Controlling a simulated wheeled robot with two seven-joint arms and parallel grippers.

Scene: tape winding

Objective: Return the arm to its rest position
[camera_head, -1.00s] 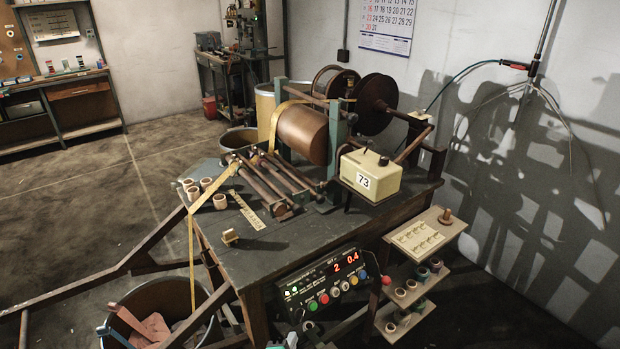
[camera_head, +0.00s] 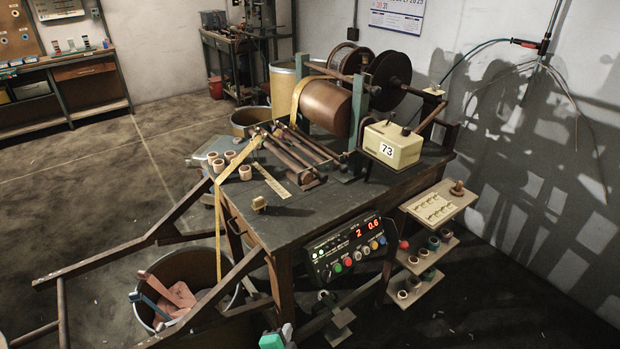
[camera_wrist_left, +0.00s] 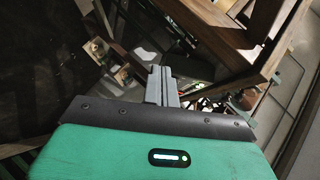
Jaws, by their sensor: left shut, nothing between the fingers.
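My left gripper (camera_head: 287,331) shows at the bottom edge of the head view, in front of the winding table (camera_head: 330,203) and below its control panel (camera_head: 346,249). Only its grey fingers and some green housing show there. In the left wrist view its fingers (camera_wrist_left: 162,76) are shut together with nothing between them. It appears apart from the table and panel. Most of my left arm is out of the head view. My right gripper is in neither view.
The winding machine's brown drum (camera_head: 327,106) and a cream box marked 73 (camera_head: 393,145) stand on the table. Small shelves (camera_head: 440,203) hang at the table's right side.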

